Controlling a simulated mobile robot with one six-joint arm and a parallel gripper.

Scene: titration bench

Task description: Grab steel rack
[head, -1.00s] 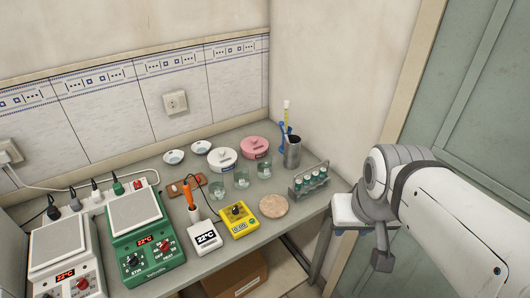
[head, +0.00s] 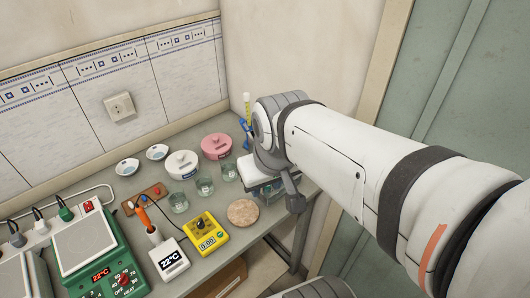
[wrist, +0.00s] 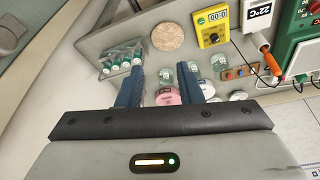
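The steel rack (wrist: 121,60) holds several green-and-white vials. It lies in the upper left of the wrist view, just beyond and left of the left fingertip. My gripper (wrist: 160,68) is open, with its two dark blue fingers apart and nothing held between them. In the head view my arm and wrist hang over the right end of the bench and hide most of the rack. The fingertips cannot be made out clearly there.
The wall closes off the back; the bench's right edge is close.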

